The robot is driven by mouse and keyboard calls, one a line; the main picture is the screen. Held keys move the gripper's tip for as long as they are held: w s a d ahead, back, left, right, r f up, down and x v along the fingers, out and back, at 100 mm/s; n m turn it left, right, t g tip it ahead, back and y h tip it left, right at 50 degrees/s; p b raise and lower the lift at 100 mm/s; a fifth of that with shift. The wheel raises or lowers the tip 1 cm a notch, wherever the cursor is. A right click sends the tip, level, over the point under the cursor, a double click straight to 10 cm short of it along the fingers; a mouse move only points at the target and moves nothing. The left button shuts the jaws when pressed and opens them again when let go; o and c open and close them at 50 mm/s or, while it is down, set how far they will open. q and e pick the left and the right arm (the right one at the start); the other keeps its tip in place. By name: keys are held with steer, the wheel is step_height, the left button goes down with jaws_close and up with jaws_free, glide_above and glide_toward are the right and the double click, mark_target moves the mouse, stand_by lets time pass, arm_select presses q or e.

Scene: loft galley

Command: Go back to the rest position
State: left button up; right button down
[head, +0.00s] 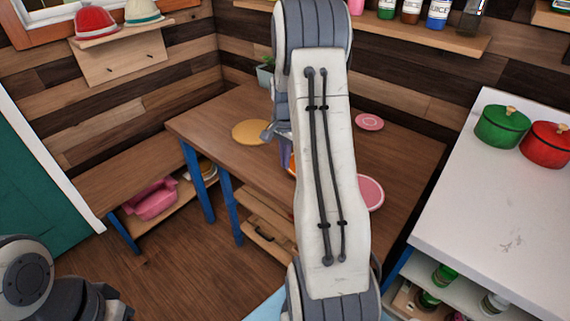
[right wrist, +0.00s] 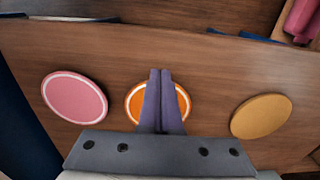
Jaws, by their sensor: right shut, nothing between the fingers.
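My right arm reaches up through the middle of the head view and hides part of the table. My right gripper shows best in the right wrist view (right wrist: 160,78), where its two purple fingers are together with nothing between them. Behind the fingers lies an orange disc with a white ring (right wrist: 181,98), partly hidden. In the head view only a bit of the purple fingers (head: 285,155) shows beside my arm. A part of my left arm is at the bottom left; its gripper is out of view.
The wooden table (head: 215,115) has blue legs. It bears a yellow disc (head: 250,132), a pink disc (head: 370,192) and a smaller pink disc (head: 369,122). A white counter (head: 480,210) at right carries a green pot (head: 501,127) and a red pot (head: 546,145). Floor shows at left.

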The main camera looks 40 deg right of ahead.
stand_by(0.4)
steer(key=s+a+r+n+p, duration=0.1)
steer(key=a+r+n, duration=0.25)
steer(key=a, duration=0.55)
steer(key=s+a+r+n, duration=0.1)
steer(key=a+r+n, duration=0.25)
steer(key=a, duration=0.45)
steer(key=s+a+r+n+p, duration=0.1)
steer(key=a+r+n, duration=0.25)
steer(key=a, duration=0.55)
steer(key=s+a+r+n+p, duration=0.1)
steer(key=s+a+n, duration=0.5)
steer(key=s, duration=0.4)
steer(key=s+a+r+n+y+p, duration=0.1)
steer(key=s+a+r+n, duration=0.1)
steer(key=s+a+n, duration=0.4)
steer(key=s+n, duration=0.1)
steer(key=s, duration=0.3)
steer(key=shift+a+r, duration=0.25)
steer(key=shift+r, duration=0.05)
